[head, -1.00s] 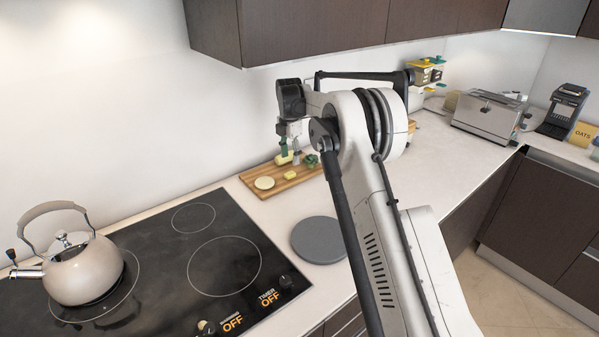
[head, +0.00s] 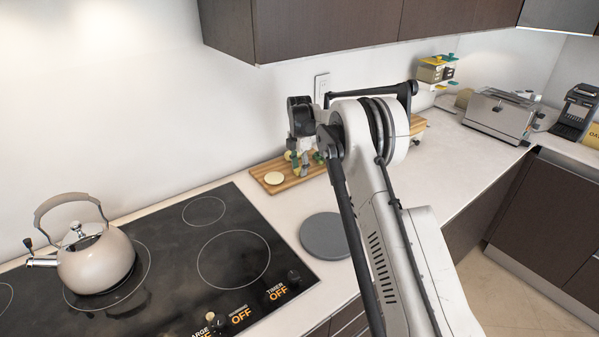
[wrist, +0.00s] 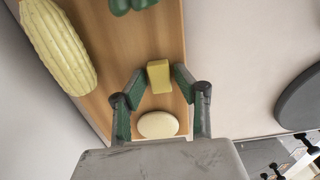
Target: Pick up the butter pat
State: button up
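The butter pat is a small yellow block (wrist: 159,78) on the wooden cutting board (wrist: 163,30) in the wrist view. My gripper (wrist: 160,84) is open, with its green-padded fingertips on either side of the butter pat. A small gap shows on each side, so the fingers do not appear to grip it. In the head view my gripper (head: 301,170) is low over the cutting board (head: 269,187). There the fingers and other food largely hide the butter pat.
A pale round slice (wrist: 158,124), a ridged pale-yellow vegetable (wrist: 57,45) and a green item (wrist: 130,4) lie on the board nearby. A grey round disc (head: 325,236), cooktop (head: 200,265) and kettle (head: 95,262) are nearby. A wall stands behind the board.

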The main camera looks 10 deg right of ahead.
jog(key=c, duration=0.5)
jog(key=shift+s+r, duration=0.1)
jog(key=shift+r, duration=0.05)
